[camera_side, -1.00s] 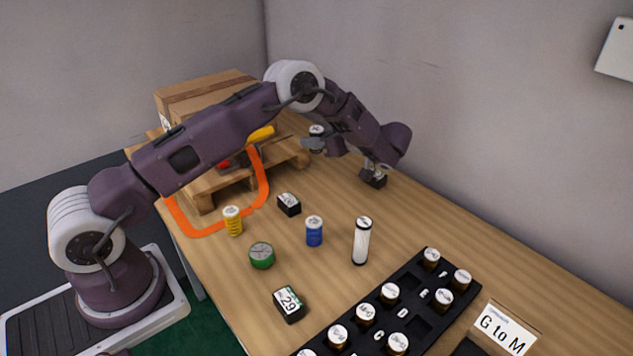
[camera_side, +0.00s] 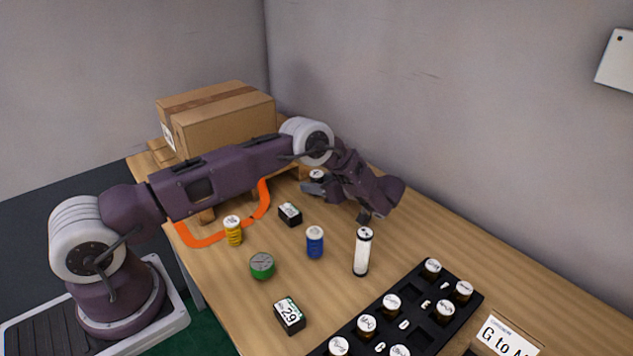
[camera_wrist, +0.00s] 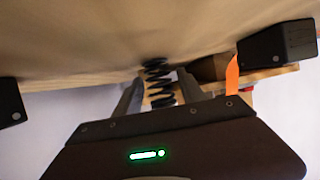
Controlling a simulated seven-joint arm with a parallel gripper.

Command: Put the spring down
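The dark coil spring (camera_wrist: 158,82) shows in the wrist view, between the two sides of my gripper. In this view the wooden table surface is at the top, and the spring extends from it toward my gripper's body. The spring cannot be made out in the side view.
A white tube (camera_side: 361,253) stands just in front of my gripper. A blue can (camera_side: 315,243), a black box (camera_side: 290,214), a green tin (camera_side: 262,266) and a yellow container (camera_side: 233,233) are to its left. A black tray (camera_side: 425,335) of bottles lies at the front right.

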